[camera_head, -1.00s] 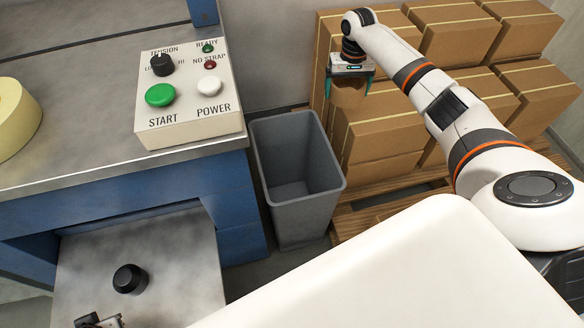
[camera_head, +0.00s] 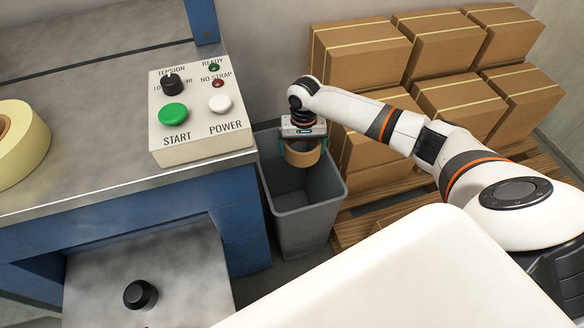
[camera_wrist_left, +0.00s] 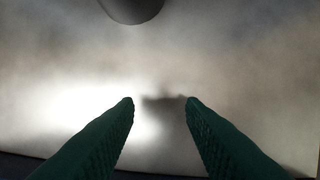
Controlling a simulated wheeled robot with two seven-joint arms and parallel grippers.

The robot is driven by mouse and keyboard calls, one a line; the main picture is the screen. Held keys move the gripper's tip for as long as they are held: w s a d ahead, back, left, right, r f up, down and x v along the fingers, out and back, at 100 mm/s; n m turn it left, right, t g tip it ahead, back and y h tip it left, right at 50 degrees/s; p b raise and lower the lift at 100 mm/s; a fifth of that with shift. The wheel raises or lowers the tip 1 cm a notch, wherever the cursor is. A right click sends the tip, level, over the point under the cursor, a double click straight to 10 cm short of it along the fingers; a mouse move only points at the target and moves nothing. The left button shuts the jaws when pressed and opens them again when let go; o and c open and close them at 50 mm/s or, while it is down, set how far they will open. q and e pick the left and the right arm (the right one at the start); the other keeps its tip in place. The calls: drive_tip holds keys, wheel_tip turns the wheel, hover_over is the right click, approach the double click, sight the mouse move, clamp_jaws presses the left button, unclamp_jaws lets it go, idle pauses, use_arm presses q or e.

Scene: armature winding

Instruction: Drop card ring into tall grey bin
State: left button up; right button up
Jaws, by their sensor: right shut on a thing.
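The brown card ring (camera_head: 303,154) is held by my right gripper (camera_head: 303,150), whose green fingers close on its two sides. Ring and gripper are over the mouth of the tall grey bin (camera_head: 305,225), towards its back. The bin stands on the floor beside the blue machine, and the part of its inside that shows looks empty. My left gripper (camera_wrist_left: 160,103) shows only in the left wrist view, with its two green fingers apart and nothing between them, over a grey metal surface.
A control box (camera_head: 200,115) with green and white buttons sits on the machine top, left of the bin. Stacked cartons (camera_head: 400,90) on a wooden pallet (camera_head: 375,205) stand right of the bin. A cream tape roll (camera_head: 25,150) lies at far left. A black knob (camera_head: 140,294) is on the lower plate.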

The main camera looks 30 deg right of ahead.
use_arm(q)
drive_tip(key=shift+d+r+b, duration=0.1)
drive_tip(key=shift+r+b, duration=0.25)
drive_tip(key=b+v, duration=0.3)
drive_tip(key=v, duration=0.3)
drive_tip(key=w+d+r+t+h+b, duration=0.1)
drive_tip(key=w+d+r+t+b, duration=0.1)
drive_tip(key=w, duration=0.4)
drive_tip(key=w+d+r+t+h+b, duration=0.1)
drive_tip(key=w+d+r+t+b, duration=0.1)
drive_tip(key=w+r+t, duration=0.2)
drive_tip(key=shift+w+t, duration=0.95)
drive_tip(key=shift+t, duration=0.65)
use_arm(e)
wheel_tip(320, 180, down, 6)
drive_tip(key=shift+a, duration=0.1)
drive_tip(key=o, duration=0.7)
drive_tip(key=shift+s, duration=0.1)
use_arm(q)
drive_tip(key=shift+f, duration=0.1)
